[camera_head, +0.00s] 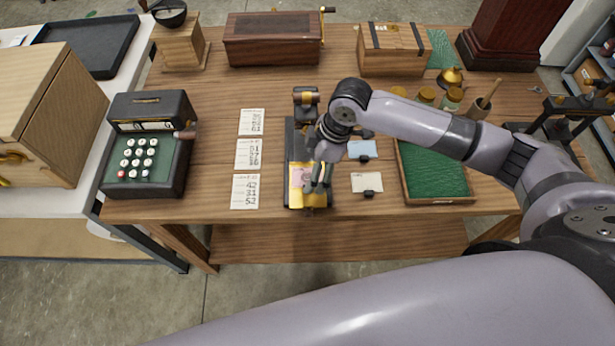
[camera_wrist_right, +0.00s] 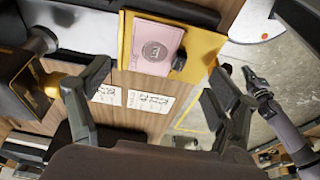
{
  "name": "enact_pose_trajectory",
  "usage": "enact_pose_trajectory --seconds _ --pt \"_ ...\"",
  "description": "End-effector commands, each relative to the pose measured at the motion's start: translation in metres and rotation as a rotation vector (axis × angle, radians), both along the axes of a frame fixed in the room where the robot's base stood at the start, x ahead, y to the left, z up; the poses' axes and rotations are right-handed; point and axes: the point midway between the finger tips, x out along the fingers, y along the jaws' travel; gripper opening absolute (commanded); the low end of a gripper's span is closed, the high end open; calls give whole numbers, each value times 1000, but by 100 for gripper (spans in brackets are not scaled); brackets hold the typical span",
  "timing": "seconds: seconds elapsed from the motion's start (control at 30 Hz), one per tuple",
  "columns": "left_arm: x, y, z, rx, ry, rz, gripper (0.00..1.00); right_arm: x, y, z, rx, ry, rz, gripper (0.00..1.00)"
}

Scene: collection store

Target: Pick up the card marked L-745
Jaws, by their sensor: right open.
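A pink card (camera_head: 299,177) lies on the yellow plate (camera_head: 294,198) of a black device on the table. In the right wrist view the pink card (camera_wrist_right: 152,42) shows a round dark stamp, with a dark knob at its edge. No L-745 mark is readable. My right gripper (camera_head: 321,178) is open above the plate; its fingers hide part of card and plate. In its wrist view the right gripper (camera_wrist_right: 158,82) has nothing between its fingers. What looks like my left gripper (camera_wrist_right: 257,82) shows small over the floor; its jaw state is unclear.
Three white printed cards (camera_head: 247,154) lie left of the device. A blue card (camera_head: 362,150) and a cream card (camera_head: 366,181) lie right of it. A green-lined tray (camera_head: 438,202) is further right; a keypad machine (camera_head: 150,145) stands left. Boxes line the back.

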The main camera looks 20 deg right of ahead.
Motion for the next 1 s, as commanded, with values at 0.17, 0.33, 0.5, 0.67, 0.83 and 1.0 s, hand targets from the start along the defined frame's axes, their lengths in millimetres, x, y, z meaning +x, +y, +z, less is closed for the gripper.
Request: enact_pose_trajectory --seconds 0.17,0.33,0.5,0.67,0.83,1.0 --pt "0 0 12 0 0 -1 0 4 6 -24 0 4 -1 83" --pt "0 0 13 0 0 -1 0 5 9 -35 0 1 1 83" --pt "0 0 12 0 0 -1 0 5 9 -36 0 0 1 83" --pt "0 0 12 0 -1 -1 0 5 9 -36 0 0 0 74" --pt "0 0 12 0 -1 -1 0 5 9 -35 0 0 0 63" --pt "1 0 13 0 -1 -1 0 6 9 -35 0 0 0 51"
